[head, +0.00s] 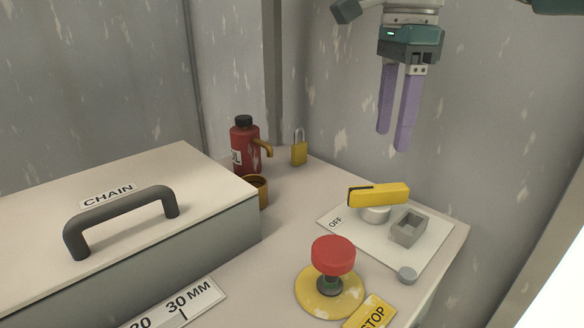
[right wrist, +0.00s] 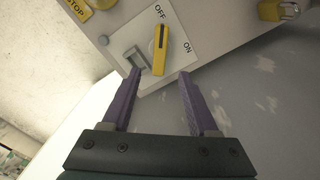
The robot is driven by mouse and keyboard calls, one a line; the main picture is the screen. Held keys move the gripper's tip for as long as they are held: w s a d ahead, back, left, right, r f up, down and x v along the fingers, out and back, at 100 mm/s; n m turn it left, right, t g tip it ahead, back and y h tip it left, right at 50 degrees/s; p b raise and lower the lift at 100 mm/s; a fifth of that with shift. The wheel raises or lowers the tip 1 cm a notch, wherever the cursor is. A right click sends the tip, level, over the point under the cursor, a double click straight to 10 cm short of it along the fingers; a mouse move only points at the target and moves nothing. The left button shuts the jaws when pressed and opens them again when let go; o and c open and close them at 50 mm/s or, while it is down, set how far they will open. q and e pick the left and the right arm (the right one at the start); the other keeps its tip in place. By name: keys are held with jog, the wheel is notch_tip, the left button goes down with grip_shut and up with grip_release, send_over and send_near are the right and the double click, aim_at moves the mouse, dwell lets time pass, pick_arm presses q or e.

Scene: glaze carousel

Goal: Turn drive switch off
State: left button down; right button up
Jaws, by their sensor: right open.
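The drive switch is a yellow lever handle (head: 378,195) on a round grey hub, on a white plate (head: 340,238) at the right of the bench. In the head view the plate reads OFF at its left. In the right wrist view the yellow handle (right wrist: 160,50) lies between the OFF and ON labels, with its dark-marked end towards the top. My right gripper (head: 394,142) is open and empty, above and behind the switch, apart from it. Its two purple fingers (right wrist: 158,82) show in the right wrist view, with the handle beyond them. My left gripper is not in view.
A grey square bracket (head: 408,229) stands on the plate beside the lever. A red stop button (head: 333,256) stands in front. A yellow padlock (head: 299,152), red oil bottle (head: 243,150) and CHAIN box (head: 150,190) are farther left. A wall stands close behind.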

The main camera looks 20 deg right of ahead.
aim_at(383, 187)
notch_tip(383, 187, down, 9)
jog(key=b, duration=0.2)
jog(key=shift+f+b, duration=0.15)
jog(key=shift+b, duration=0.2)
jog(key=shift+c, duration=0.3)
grip_shut()
